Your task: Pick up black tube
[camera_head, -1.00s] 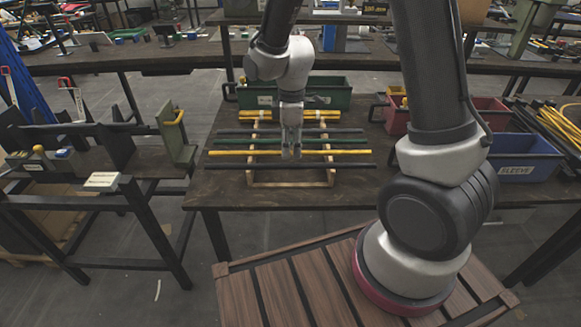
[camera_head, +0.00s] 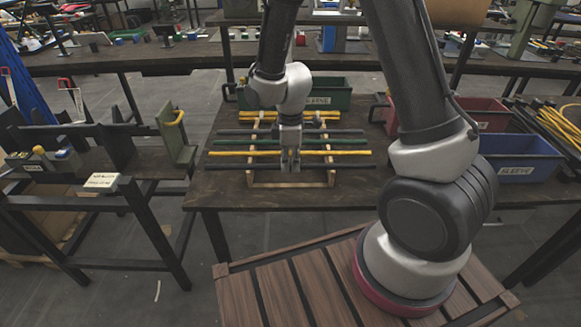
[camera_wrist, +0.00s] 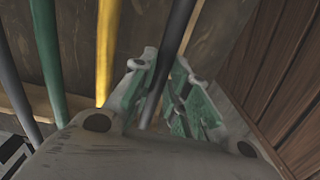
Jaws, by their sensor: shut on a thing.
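The front black tube (camera_head: 345,166) lies level across a pale wooden rack (camera_head: 262,184) on the dark table. My gripper (camera_head: 290,168) is down over the middle of this tube, shut on it. In the wrist view the black tube (camera_wrist: 178,40) runs between the two fingers (camera_wrist: 165,95) with green pads. Another black tube (camera_head: 235,131) lies farther back on the rack and shows at the left of the wrist view (camera_wrist: 14,85). Whether the held tube is clear of the rack cannot be told.
A yellow tube (camera_head: 235,153) and a green tube (camera_head: 235,142) lie close behind, with yellow tubes (camera_head: 325,114) farther back. A green bin (camera_head: 335,93) stands behind the rack. Red bins and a blue bin (camera_head: 520,165) stand to the right.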

